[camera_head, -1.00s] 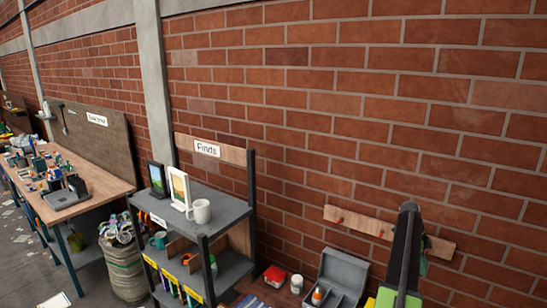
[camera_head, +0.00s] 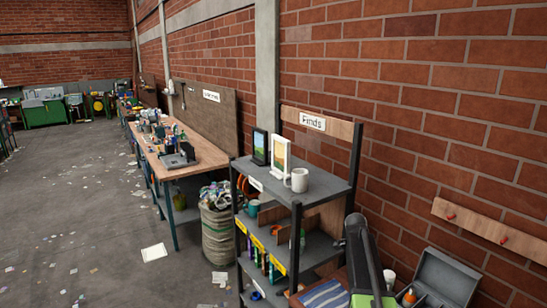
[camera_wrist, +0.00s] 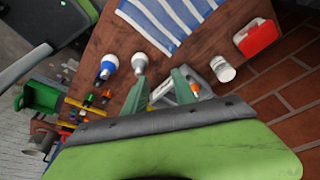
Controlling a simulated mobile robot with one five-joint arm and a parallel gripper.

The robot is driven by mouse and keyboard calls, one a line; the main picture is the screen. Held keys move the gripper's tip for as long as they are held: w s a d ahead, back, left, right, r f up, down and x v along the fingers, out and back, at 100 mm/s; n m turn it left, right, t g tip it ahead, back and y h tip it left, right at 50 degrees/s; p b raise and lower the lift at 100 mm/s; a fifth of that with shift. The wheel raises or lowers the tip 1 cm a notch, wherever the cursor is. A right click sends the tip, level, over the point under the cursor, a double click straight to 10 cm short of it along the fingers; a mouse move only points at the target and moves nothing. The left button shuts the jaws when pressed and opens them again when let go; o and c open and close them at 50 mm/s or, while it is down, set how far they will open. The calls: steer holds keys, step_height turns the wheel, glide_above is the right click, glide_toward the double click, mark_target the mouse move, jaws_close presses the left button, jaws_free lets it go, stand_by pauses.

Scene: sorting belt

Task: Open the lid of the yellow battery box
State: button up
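I cannot make out a yellow battery box or its lid for certain in either view. A narrow yellow strip (camera_wrist: 84,106) lies beside small coloured pieces in the wrist view, but I cannot tell what it is. My gripper (camera_wrist: 160,78) shows in the wrist view as two grey-green fingers spread apart, with nothing seen held between them. It is over a brown wooden top (camera_wrist: 105,45). In the head view my arm stands at the lower right, and its gripper is not seen there.
The wrist view shows a striped cloth (camera_wrist: 170,18), a red box (camera_wrist: 258,36), a white jar (camera_wrist: 222,69) and a green bin (camera_wrist: 40,97). In the head view, a "Finds" shelf (camera_head: 325,190) stands by the brick wall, a workbench (camera_head: 205,150) beyond it. Littered floor at left is largely open.

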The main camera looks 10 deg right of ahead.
steer(key=s+a+f+n+b, duration=0.1)
steer(key=a+f+n+b, duration=0.15)
steer(key=a, duration=0.55)
steer(key=s+a+f+n+b, duration=0.1)
steer(key=a+f+n, duration=0.15)
steer(key=a, duration=0.55)
steer(key=s+a+f+n+y+b, duration=0.1)
steer(key=s+a+n, duration=0.4)
steer(key=a+n, duration=0.3)
steer(key=s+a+f+n+y+b, duration=0.1)
steer(key=s+a+f+n+y, duration=0.1)
steer(key=s+a+n, duration=0.4)
steer(key=shift+s+a+n+t, duration=0.2)
steer(key=shift+a+n+t, duration=0.2)
steer(key=shift+a+n, duration=0.65)
steer(key=shift+a, duration=0.15)
